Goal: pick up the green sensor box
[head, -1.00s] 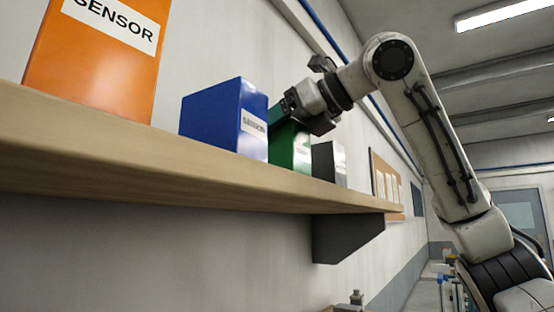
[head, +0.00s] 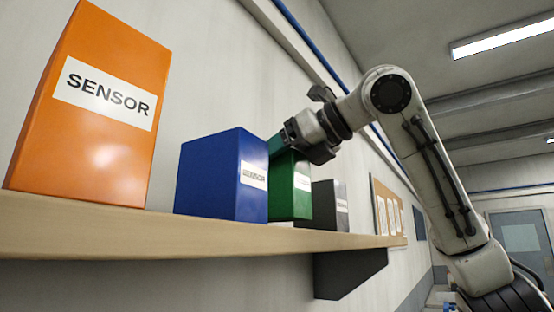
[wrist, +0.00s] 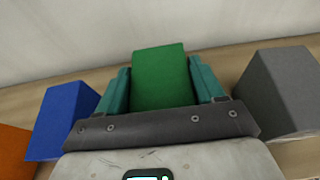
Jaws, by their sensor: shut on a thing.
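The green sensor box (head: 290,188) stands on the wooden shelf (head: 190,238), between a blue box and a dark grey box. Its white label faces the front, and its left part is hidden behind the blue box in the head view. My gripper (head: 285,146) is at the top of the green box. In the wrist view the green box (wrist: 161,78) lies between the two teal fingers of my gripper (wrist: 161,90), which are shut on its sides. I cannot tell whether the box's base touches the shelf.
The blue box (head: 222,175) is close on the left and the grey box (head: 328,205) on the right. A large orange box (head: 95,110) stands further left. The wall (head: 215,60) is behind, and a dark bracket (head: 345,272) is under the shelf.

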